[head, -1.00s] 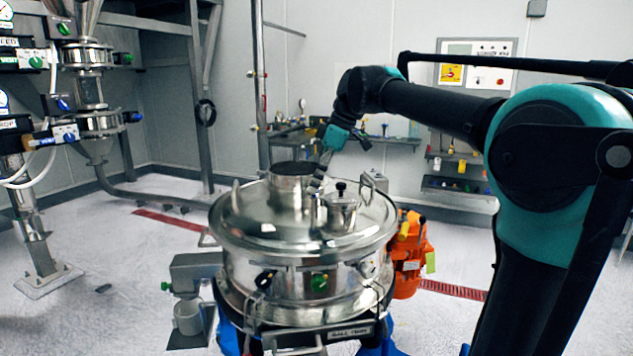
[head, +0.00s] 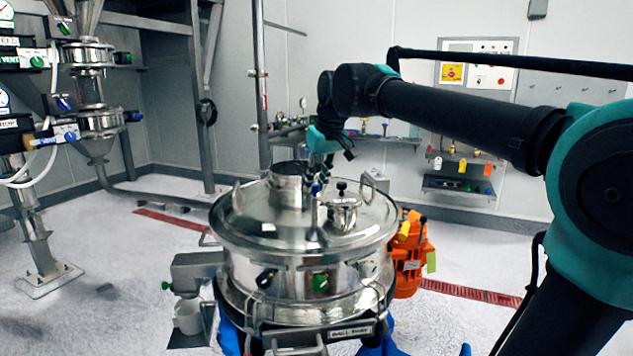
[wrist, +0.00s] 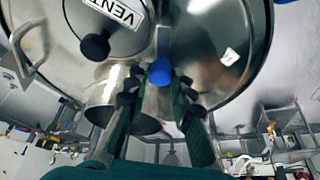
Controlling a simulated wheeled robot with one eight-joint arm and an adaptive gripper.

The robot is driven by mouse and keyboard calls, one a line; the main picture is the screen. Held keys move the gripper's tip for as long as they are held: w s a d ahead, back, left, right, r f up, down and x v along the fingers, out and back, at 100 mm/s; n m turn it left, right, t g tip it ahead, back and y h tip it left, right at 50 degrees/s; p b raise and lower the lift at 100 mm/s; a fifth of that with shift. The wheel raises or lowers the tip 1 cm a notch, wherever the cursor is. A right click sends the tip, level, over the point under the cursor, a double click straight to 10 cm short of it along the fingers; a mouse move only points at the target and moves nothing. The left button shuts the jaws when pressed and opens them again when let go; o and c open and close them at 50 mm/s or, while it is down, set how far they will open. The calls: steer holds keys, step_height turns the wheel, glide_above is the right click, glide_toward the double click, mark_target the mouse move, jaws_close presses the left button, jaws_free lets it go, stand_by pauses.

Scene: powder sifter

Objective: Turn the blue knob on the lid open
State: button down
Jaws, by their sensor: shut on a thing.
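The blue knob (wrist: 160,72) stands on a metal stem on the round steel lid (wrist: 215,75) of the sifter. In the head view the small blue knob (head: 316,188) shows near the middle of the lid (head: 365,225), between the wide open neck and the small capped port. My gripper (wrist: 157,88) points at the lid with its two dark fingers on either side of the knob, shut on it. In the head view my gripper (head: 318,176) comes down from above onto the knob; its fingertips are small and partly blurred there.
A steel neck (head: 288,185) stands just left of the knob. A small port (head: 342,212) with a black knob stands to the right, and the wrist view shows its VENT label (wrist: 115,10). Lid handles (head: 236,194) rise at the edges. An orange motor (head: 410,260) is at right.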

steer(key=m+h, duration=0.1)
steer(key=m, duration=0.2)
steer(key=m+h, duration=0.1)
steer(key=m, duration=0.2)
steer(key=shift+a+t, duration=0.15)
steer(key=shift+t, duration=0.25)
stand_by(0.3)
steer(key=c, duration=1.3)
jaws_free()
steer(key=v, duration=1.2)
steer(key=shift+a, duration=0.25)
